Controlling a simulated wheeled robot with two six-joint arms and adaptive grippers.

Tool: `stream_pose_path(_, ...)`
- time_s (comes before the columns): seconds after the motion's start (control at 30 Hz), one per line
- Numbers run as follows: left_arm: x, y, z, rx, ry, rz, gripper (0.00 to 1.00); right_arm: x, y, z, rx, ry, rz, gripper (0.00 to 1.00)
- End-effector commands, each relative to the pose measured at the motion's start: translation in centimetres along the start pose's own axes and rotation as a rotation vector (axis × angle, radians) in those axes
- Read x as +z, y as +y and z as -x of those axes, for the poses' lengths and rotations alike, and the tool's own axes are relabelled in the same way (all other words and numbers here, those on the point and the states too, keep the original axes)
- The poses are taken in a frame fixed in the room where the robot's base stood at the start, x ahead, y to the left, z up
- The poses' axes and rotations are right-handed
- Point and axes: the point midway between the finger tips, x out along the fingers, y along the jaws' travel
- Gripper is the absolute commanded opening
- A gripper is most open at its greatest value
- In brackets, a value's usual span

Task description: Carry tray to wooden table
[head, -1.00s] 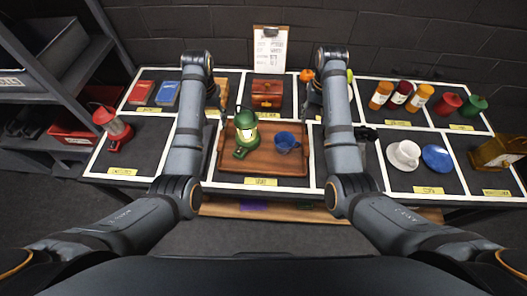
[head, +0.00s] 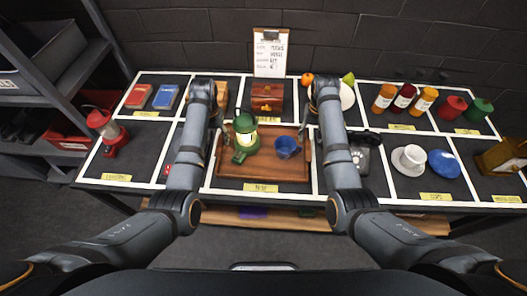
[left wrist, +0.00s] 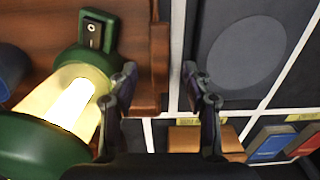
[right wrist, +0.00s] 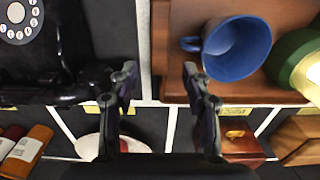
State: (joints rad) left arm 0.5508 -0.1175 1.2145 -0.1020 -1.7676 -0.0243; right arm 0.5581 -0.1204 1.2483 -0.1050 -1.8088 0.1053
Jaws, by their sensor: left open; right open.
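The brown wooden tray (head: 262,171) lies on the dark bench, with a green lantern (head: 245,138) and a blue mug (head: 287,147) standing in it. My left gripper (left wrist: 160,75) is open at the tray's left end, and the tray's end wall (left wrist: 157,58) shows between its fingertips in the left wrist view. My right gripper (right wrist: 160,72) is open at the right end, with the other end wall (right wrist: 160,40) between its fingertips. In the head view my arms partly hide both fingertip areas.
A black telephone (head: 366,150) sits right of the tray, close to my right arm. A wooden surface (head: 285,217) shows below the bench's front edge.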

Motion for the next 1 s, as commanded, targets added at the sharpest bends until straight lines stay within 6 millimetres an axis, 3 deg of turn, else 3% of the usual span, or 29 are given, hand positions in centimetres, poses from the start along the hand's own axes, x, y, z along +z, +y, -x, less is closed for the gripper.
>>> stream_pose_path(0.1, 0.0, 0.0, -2.1, 0.000, -0.003, 0.000, 0.49, 0.1, 0.0, -2.1, 0.001, -0.003, 0.000, 0.49)
stream_pose_path(0.3, 0.0, 0.0, -4.3, 0.000, -0.001, 0.000, 0.49, 0.0, 0.0, -4.4, 0.000, 0.000, 0.000, 0.49)
stream_pose_path(0.7, 0.0, 0.0, -5.0, 0.000, 0.001, 0.000, 0.48, 0.0, 0.0, -5.0, 0.000, 0.001, 0.000, 0.48)
stream_pose_path(1.0, 0.0, 0.0, -4.9, 0.000, 0.000, 0.000, 0.07, 0.0, 0.0, -4.9, 0.000, 0.000, 0.000, 0.07)
